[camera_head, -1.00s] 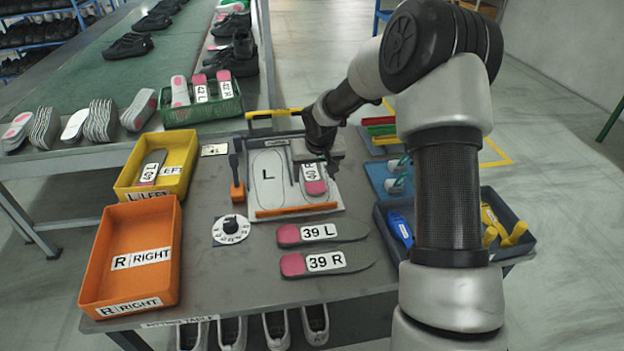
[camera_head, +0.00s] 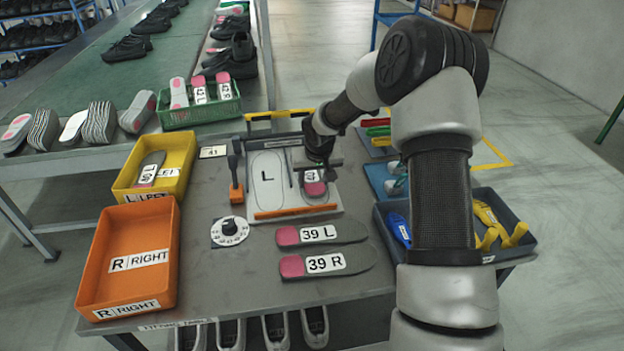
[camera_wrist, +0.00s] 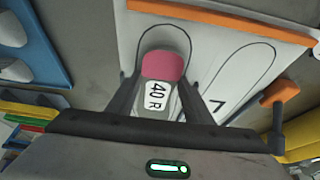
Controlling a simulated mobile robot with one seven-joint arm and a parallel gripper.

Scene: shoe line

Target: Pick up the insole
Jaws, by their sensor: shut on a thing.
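A grey insole with a pink heel (camera_head: 315,189) and a "40 R" label is on the right side of the white fitting board (camera_head: 268,212). In the wrist view, the insole (camera_wrist: 165,68) lies between my two fingers within a dark outline, pink heel facing away. My gripper (camera_head: 316,172) is over the insole and shut on it across its width; the wrist view shows the fingers (camera_wrist: 160,100) on both its sides. The insole's front part is hidden by the gripper. I cannot tell whether it is lifted off the board.
Insoles 39 L (camera_head: 320,233) and 39 R (camera_head: 325,264) lie in front of the board. An orange RIGHT bin (camera_head: 112,240) and yellow LEFT bin (camera_head: 128,190) stand left. An orange-handled tool (camera_head: 236,190) is beside the board. A dark bin (camera_head: 385,222) stands right.

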